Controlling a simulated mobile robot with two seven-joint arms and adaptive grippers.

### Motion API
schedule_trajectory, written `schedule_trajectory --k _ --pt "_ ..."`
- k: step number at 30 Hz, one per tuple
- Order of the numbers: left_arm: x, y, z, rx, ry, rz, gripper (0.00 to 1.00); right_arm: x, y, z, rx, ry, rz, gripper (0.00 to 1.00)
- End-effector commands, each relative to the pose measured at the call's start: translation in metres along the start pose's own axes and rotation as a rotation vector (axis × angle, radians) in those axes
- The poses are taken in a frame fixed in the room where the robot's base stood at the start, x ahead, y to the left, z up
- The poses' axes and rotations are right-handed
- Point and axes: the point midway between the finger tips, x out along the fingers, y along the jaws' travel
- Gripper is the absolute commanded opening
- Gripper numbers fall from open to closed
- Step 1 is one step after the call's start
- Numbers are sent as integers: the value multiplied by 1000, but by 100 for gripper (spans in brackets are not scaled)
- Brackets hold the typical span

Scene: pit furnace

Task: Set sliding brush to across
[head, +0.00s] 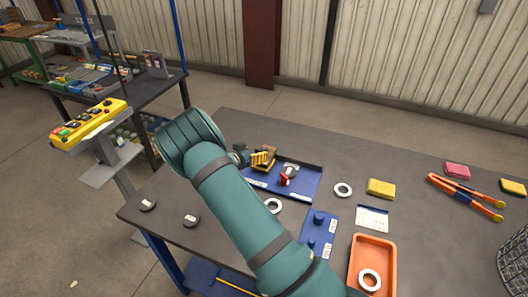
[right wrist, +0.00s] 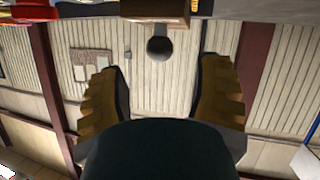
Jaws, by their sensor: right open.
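On the dark workbench, a blue-backed fixture (head: 305,180) carries a small red part (head: 283,180) and a grey part (head: 291,170). I cannot tell for sure which piece is the sliding brush. In the right wrist view a dark round knob (right wrist: 160,46) sits under a brown block (right wrist: 155,20) at the top edge. My left gripper is not in view.
White rings (head: 343,190), a yellow block (head: 381,188), a blue plate with pegs (head: 318,232), an orange tray (head: 391,260) and orange-handled pliers (head: 465,196) lie to the right. A yellow control box (head: 88,122) stands beyond.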

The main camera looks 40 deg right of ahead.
Motion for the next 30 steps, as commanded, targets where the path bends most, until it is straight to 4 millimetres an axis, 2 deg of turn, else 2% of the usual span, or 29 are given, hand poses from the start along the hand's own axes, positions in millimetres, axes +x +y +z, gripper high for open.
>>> schedule_trajectory --k 3,9,15,23,26,27,29,30 --pt "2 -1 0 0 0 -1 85 24 0 1 0 1 2 65" --pt "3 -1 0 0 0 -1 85 50 0 0 1 0 0 65" --pt "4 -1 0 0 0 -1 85 60 0 0 0 0 0 65" --pt "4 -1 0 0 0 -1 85 61 0 0 0 0 -1 65" --pt "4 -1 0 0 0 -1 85 61 0 0 0 0 -1 35" --pt "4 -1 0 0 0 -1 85 61 0 0 0 0 -1 21" --pt "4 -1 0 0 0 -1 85 61 0 0 0 0 -1 0" --pt "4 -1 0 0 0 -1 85 61 0 0 0 0 -1 0"
